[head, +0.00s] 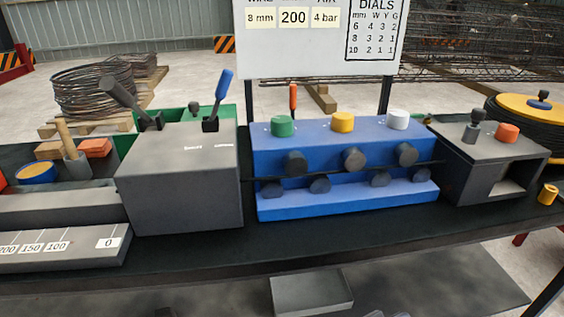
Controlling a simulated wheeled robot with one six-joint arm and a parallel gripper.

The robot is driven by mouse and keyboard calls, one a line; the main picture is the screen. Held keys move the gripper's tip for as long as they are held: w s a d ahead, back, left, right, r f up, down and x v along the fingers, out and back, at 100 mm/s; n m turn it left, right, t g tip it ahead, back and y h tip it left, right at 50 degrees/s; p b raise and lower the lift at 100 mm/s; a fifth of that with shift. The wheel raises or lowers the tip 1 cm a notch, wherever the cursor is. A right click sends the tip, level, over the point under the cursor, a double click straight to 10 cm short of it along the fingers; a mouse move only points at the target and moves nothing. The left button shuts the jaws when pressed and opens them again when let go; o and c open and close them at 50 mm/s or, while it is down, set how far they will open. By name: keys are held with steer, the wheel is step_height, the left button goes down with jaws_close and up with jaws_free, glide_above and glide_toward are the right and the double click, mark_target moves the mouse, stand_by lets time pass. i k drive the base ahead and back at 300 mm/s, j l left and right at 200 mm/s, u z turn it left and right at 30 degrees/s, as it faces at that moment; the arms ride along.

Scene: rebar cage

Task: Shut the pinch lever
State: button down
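Two levers stand on top of a grey box (185,185) left of centre. One is a black lever (122,96), leaning up to the left. The other has a blue handle (223,85) and stands nearly upright, leaning slightly right from its dark base. Small white labels on the box top near the blue-handled lever are too small to read, so I cannot tell which lever is the pinch lever. My gripper is not in view.
A blue roller unit (345,195) with green, yellow and white knobs stands right of the box. A dark grey machine (490,165) with a red knob is farther right. A white sign (320,45) rises behind. A numbered grey bed (60,245) lies left. The bench's front strip is clear.

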mark_target(227, 75)
steer(key=u, duration=0.95)
